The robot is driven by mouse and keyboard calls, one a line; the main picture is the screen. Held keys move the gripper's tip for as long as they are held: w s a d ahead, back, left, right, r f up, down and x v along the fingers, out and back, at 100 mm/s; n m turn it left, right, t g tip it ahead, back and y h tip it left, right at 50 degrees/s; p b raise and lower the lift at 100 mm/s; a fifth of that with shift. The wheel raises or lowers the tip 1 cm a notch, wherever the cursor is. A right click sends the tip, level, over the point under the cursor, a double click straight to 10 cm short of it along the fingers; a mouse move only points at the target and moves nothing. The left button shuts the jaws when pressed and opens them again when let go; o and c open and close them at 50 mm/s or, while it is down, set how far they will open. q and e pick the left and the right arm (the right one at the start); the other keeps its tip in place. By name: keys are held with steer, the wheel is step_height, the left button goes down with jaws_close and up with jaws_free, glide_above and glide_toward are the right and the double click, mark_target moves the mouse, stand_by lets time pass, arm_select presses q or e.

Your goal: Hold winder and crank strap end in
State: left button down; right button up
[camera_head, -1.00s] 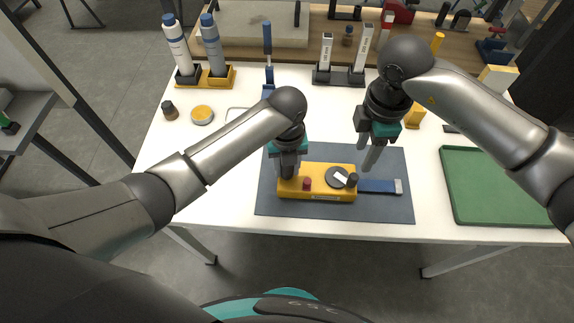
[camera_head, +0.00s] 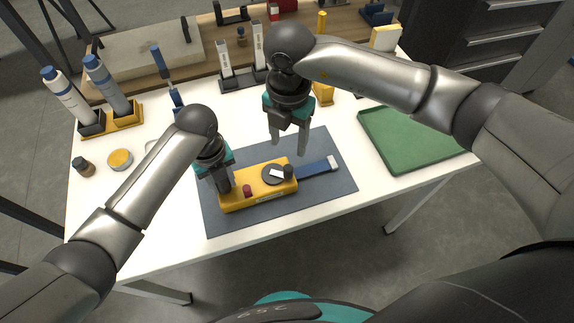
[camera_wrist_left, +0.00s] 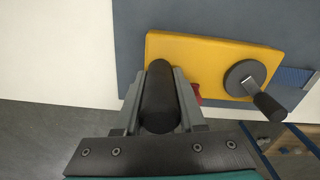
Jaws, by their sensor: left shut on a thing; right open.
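The yellow winder (camera_head: 258,194) lies on the dark blue-grey mat (camera_head: 335,190), with a grey crank disc, a black crank knob (camera_head: 289,171) and a red knob (camera_head: 247,190). It also shows in the left wrist view (camera_wrist_left: 205,55). The blue strap (camera_head: 314,170) extends from its right end, flat on the mat, with a grey end piece (camera_head: 333,163). My left gripper (camera_head: 224,186) is shut on the winder's black grip (camera_wrist_left: 158,95) at its left end. My right gripper (camera_head: 289,148) is open and empty, fingers down, just behind and above the crank.
A green tray (camera_head: 372,112) lies to the right. Bottles in a yellow holder (camera_head: 124,120), a small dark jar (camera_head: 83,167) and a yellow-topped tin (camera_head: 120,160) stand at the left. Racks with tools stand at the back.

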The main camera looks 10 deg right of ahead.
mark_target(288, 167)
step_height(288, 167, down, 11)
steer(key=m, duration=2.7)
stand_by(0.4)
steer(key=shift+r, duration=0.1)
jaws_close()
stand_by(0.3)
